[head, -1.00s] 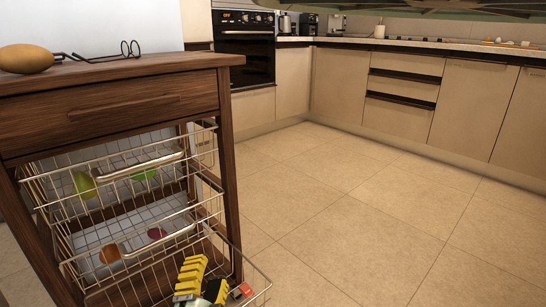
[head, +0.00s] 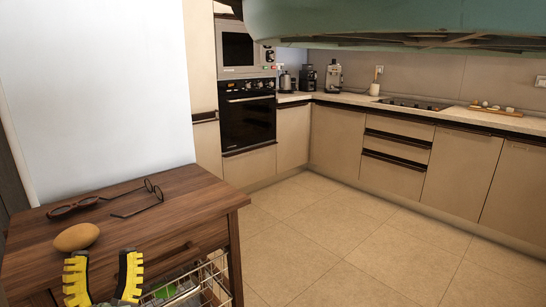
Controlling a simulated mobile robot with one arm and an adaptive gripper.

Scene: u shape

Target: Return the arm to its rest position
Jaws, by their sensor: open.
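My gripper (head: 103,278) shows at the bottom left of the head view, with two yellow and black fingers pointing up. The fingers are spread apart and nothing is between them. It stands in front of the wooden cart (head: 190,198), below the cart's top surface in the picture. The rest of my arm is below the picture edge and hidden.
On the cart top lie a brown potato-like object (head: 76,237), a pair of glasses (head: 140,203) and brown sunglasses (head: 72,207). A wire basket (head: 210,284) juts from the cart. Counters and an oven (head: 247,118) stand behind. The tiled floor (head: 330,235) at right is clear.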

